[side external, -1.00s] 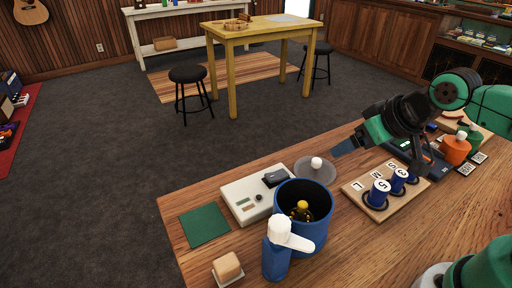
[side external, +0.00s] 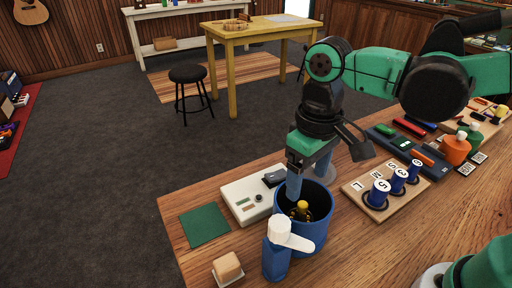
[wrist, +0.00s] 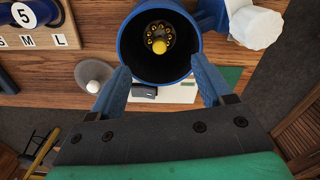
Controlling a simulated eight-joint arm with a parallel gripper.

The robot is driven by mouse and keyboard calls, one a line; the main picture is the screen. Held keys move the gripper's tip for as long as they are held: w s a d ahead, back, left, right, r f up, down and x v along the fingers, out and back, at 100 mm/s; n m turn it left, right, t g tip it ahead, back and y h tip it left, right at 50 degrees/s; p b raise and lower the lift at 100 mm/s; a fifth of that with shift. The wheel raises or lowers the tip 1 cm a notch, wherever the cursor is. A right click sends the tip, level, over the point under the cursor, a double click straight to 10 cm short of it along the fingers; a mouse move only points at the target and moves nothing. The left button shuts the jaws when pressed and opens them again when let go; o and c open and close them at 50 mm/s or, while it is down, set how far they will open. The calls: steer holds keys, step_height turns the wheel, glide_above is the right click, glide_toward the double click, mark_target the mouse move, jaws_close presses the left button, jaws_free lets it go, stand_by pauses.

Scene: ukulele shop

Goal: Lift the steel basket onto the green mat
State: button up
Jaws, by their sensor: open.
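A round basket (wrist: 155,32) with gold-ringed holes and a yellow knob sits inside the blue pot (side external: 314,236). In the side view its yellow knob (side external: 303,205) shows down in the pot. The pot also shows in the wrist view (wrist: 126,52). The flat green mat (side external: 204,225) lies bare at the table's left end; part of it shows in the wrist view (wrist: 233,73). My gripper (side external: 308,180) is open and empty over the far side of the pot. In the wrist view its fingers (wrist: 158,77) stand apart near the pot's rim.
A grey lid (wrist: 93,73) with a white knob lies by the pot. A white box with controls (side external: 246,204) stands between pot and mat. A blue bottle with a white top (side external: 276,258) is in front. A numbered block board (side external: 358,190) stands right.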

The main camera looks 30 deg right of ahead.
mark_target(302, 209)
steer(key=shift+f, duration=5)
steer(key=c, duration=1)
steer(key=shift+o, duration=0.2)
steer(key=shift+r, duration=0.1)
